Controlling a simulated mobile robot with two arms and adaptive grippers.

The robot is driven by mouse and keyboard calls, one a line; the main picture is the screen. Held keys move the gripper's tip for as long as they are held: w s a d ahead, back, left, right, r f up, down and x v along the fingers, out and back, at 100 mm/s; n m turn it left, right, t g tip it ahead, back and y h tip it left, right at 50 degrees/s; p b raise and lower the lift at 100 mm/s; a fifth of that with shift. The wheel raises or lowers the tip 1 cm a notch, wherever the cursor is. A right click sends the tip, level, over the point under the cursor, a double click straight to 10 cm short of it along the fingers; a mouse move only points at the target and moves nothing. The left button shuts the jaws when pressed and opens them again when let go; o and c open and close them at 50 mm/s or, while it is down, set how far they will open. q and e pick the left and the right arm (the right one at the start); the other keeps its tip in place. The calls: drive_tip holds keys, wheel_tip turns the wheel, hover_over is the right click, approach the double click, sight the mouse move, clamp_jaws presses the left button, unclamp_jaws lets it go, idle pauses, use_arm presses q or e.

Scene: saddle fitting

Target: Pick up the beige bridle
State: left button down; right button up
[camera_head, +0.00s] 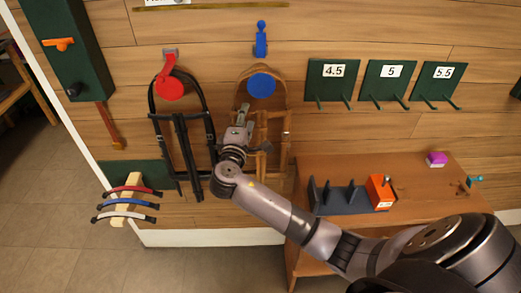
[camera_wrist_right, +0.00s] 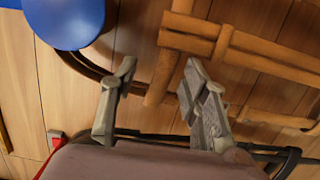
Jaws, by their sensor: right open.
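The beige bridle (camera_head: 286,125) hangs on the wooden wall from a hook with a round blue disc (camera_head: 261,85). My right gripper (camera_head: 243,118) is in front of the bridle's left side and covers part of it. In the right wrist view the bridle's straps (camera_wrist_right: 270,60) fill the upper right, and the blue disc (camera_wrist_right: 66,20) is at the upper left. There my right gripper (camera_wrist_right: 157,82) is open, and one upright strap shows between its fingertips. I cannot tell how far the strap is from them. My left gripper is not in view.
A black bridle (camera_head: 183,140) hangs close on the left from a red disc (camera_head: 170,88). Green wall racks (camera_head: 331,80) with numbered signs are on the right. A wooden table (camera_head: 425,190) below carries a dark rack (camera_head: 336,196) and an orange block (camera_head: 380,190). A browband stand is lower left.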

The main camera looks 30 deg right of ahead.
drive_tip(key=shift+x, duration=1.6)
drive_tip(key=shift+f, duration=0.1)
drive_tip(key=shift+s, duration=0.1)
drive_tip(key=shift+c, duration=0.2)
clamp_jaws()
